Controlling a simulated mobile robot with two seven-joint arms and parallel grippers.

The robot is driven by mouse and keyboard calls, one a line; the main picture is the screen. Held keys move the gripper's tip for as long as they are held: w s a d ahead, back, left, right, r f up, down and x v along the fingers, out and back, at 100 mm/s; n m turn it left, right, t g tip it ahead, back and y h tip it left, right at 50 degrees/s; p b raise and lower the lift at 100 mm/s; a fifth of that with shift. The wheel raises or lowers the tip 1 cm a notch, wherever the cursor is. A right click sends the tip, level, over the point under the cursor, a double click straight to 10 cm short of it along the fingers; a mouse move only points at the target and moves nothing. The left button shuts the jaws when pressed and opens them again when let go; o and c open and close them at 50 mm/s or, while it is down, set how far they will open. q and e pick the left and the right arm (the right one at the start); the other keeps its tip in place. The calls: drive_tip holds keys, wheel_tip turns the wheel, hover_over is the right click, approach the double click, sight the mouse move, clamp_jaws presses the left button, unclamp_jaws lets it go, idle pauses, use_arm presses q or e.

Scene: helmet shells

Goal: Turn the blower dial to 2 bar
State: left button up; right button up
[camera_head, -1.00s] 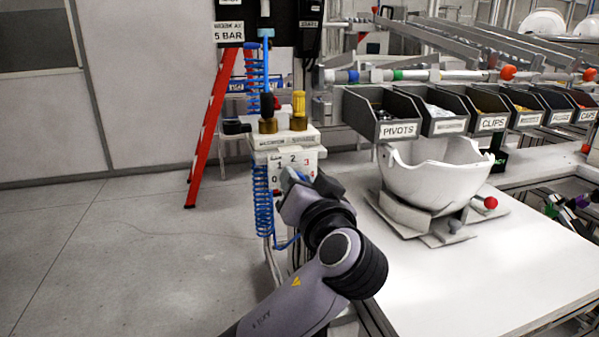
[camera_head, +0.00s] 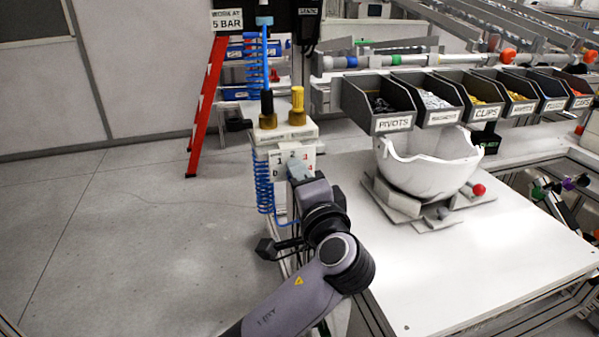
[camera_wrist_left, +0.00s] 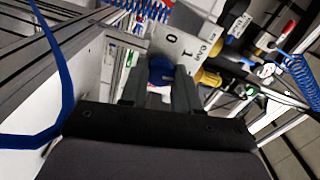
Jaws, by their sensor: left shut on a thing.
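The panel (camera_wrist_left: 180,42) shows 0 and 1 beside the dial. Where the dial's mark points cannot be told. My right gripper is not in view.
A white helmet shell (camera_head: 425,165) rests on a fixture on the white table (camera_head: 480,265) at right. Labelled bins (camera_head: 378,105) line the table's back. A blue coiled hose (camera_head: 264,185) hangs beside the panel. A red ladder (camera_head: 206,105) stands behind; the floor at left is clear.

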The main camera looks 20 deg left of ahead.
use_arm(q)
drive_tip(key=shift+m, duration=0.9)
drive_tip(key=o, duration=1.1)
drive_tip(key=shift+c, duration=0.2)
